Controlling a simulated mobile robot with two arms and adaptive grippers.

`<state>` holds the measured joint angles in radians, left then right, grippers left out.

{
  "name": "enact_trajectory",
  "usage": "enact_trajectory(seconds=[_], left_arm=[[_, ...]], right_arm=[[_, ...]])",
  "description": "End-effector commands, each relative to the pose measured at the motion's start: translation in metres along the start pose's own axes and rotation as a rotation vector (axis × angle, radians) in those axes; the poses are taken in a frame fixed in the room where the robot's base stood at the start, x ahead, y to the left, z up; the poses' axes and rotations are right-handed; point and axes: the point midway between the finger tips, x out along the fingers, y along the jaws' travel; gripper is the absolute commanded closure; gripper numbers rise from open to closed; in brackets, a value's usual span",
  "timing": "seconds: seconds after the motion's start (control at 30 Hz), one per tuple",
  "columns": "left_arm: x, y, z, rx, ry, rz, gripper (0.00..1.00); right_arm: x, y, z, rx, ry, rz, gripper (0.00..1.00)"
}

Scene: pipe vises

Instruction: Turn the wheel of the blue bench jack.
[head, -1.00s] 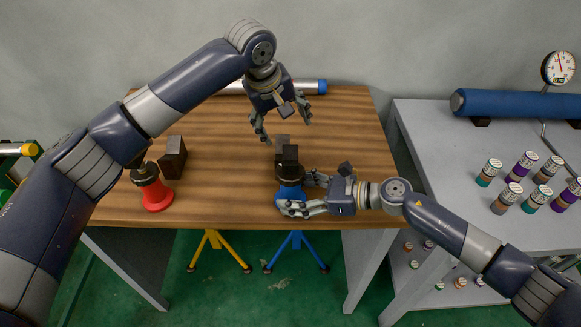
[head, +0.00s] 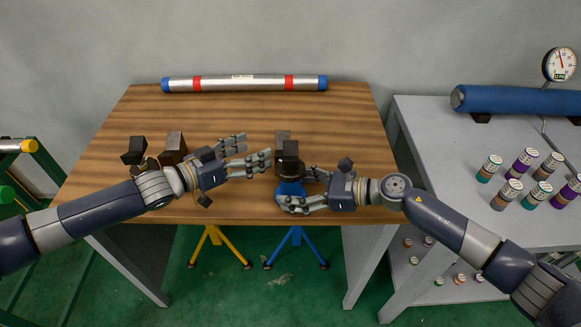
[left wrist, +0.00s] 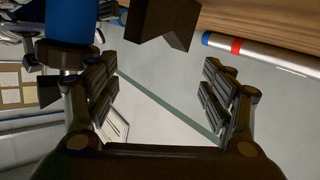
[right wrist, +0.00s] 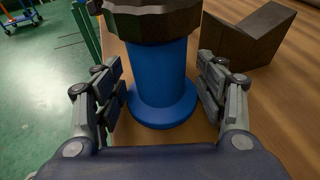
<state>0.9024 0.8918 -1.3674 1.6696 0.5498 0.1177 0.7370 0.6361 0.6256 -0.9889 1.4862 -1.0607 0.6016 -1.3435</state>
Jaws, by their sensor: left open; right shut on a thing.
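The blue bench jack (head: 290,190) stands near the table's front edge, a dark V-shaped head on top. Its dark wheel (right wrist: 150,22) is the collar above the blue body in the right wrist view. My right gripper (head: 283,205) is shut on the jack's blue body, below the wheel, with a finger on each side. My left gripper (head: 257,152) is open and empty, just left of the jack's upper part, its fingers pointing right. In the left wrist view the blue body (left wrist: 70,18) and dark wheel (left wrist: 62,55) show upside down at upper left, beside one finger.
A dark block (head: 283,137) stands behind the jack. Another jack's dark head (head: 134,150) and block (head: 174,142) stand at left, partly behind my left arm. A silver pipe (head: 245,83) lies along the table's back. A grey bench (head: 420,130) stands at right. The table's middle is clear.

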Motion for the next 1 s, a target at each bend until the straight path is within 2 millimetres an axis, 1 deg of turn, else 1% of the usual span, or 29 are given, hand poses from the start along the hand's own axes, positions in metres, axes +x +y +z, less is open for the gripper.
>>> enact_trajectory(seconds=[0.03, 0.2, 0.33, 0.4, 0.47, 0.57, 0.63, 0.9, 1.0], left_arm=[[-0.014, 0.010, 0.008, 0.038, 0.020, 0.042, 0.26], [-0.051, 0.045, 0.020, 0.141, 0.096, 0.176, 0.26], [-0.069, 0.062, 0.025, 0.183, 0.134, 0.240, 0.26], [-0.074, 0.068, 0.025, 0.197, 0.146, 0.259, 0.26], [-0.075, 0.071, 0.026, 0.202, 0.152, 0.268, 0.26], [-0.068, 0.075, 0.024, 0.204, 0.157, 0.274, 0.26], [-0.058, 0.078, 0.023, 0.202, 0.158, 0.275, 0.26], [-0.005, 0.094, 0.016, 0.201, 0.157, 0.274, 0.26], [0.011, 0.098, 0.014, 0.202, 0.155, 0.272, 0.26]], right_arm=[[0.000, 0.000, -0.001, 0.000, 0.001, 0.000, 0.48], [0.000, 0.000, -0.001, 0.000, 0.001, 0.000, 0.48], [0.000, 0.000, -0.001, 0.000, 0.001, 0.000, 0.48], [0.000, 0.000, -0.001, 0.000, 0.001, 0.000, 0.48], [0.000, 0.000, -0.001, -0.001, 0.001, 0.001, 0.48], [0.000, 0.000, -0.001, -0.001, 0.001, 0.001, 0.48], [0.000, 0.001, -0.001, -0.001, 0.001, 0.001, 0.48], [0.000, 0.001, 0.000, -0.001, 0.001, 0.001, 0.48], [0.000, 0.001, -0.001, 0.000, 0.001, 0.001, 0.48]])
